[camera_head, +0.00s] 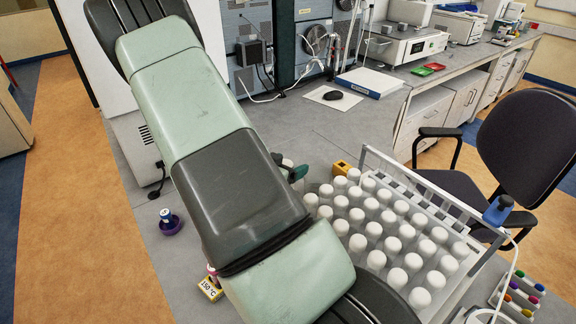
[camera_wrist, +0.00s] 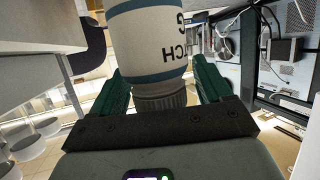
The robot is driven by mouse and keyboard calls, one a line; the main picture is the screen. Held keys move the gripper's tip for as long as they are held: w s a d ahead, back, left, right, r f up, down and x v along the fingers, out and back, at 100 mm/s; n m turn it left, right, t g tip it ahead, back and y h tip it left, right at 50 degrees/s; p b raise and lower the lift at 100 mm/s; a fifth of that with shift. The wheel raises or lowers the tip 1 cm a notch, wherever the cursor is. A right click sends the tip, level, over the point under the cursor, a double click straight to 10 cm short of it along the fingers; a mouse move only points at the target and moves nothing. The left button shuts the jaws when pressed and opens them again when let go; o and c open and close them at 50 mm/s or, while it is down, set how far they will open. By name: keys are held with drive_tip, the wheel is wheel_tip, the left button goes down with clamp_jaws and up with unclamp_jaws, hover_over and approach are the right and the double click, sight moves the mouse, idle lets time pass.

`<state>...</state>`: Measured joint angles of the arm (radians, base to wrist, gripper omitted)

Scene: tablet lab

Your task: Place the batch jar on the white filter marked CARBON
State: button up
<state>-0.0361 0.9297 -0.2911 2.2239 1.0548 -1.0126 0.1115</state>
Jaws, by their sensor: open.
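A white jar (camera_wrist: 147,45) with blue bands and partly visible, upside-down lettering ending in "TCH" fills the top middle of the wrist view. It appears to be the batch jar. Its ribbed dark neck or cap (camera_wrist: 163,97) points toward my palm. My gripper (camera_wrist: 160,70) is open, with one green finger on each side of the jar; I cannot tell whether they touch it. In the head view my arm hides the jar and most of the gripper; a dark green part shows beside the arm. I see no readable CARBON marking in either view.
A rack of several white-capped bottles (camera_head: 392,240) stands right of my arm. A small white-and-blue container (camera_head: 166,215) sits in a purple holder (camera_head: 171,227) on the left. A yellow "150°C" block (camera_head: 210,288) is near my arm.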

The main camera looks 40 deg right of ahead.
drive_tip(key=v, duration=1.2)
drive_tip(key=w+a+r+n+t+y, duration=0.2)
drive_tip(key=w+a+r+t+y, duration=0.1)
drive_tip(key=w+a+r+y, duration=0.35)
drive_tip(key=s+a+r+n+t+y, duration=0.1)
drive_tip(key=s+a+r+n+y, duration=0.1)
drive_tip(key=a+r+n+y, duration=0.5)
drive_tip(key=s+a+r+n+g, duration=0.1)
drive_tip(key=s+r, duration=0.4)
drive_tip(key=s, duration=0.5)
drive_tip(key=s+a+r+n+g, duration=0.1)
drive_tip(key=s+r+n, duration=0.3)
drive_tip(key=s, duration=0.7)
wheel_tip(320, 180, up, 2)
drive_tip(key=shift+a+r+n+g, duration=0.1)
drive_tip(key=shift+a+n+g, duration=0.15)
drive_tip(key=shift+g, duration=0.25)
drive_tip(key=shift+s, duration=0.1)
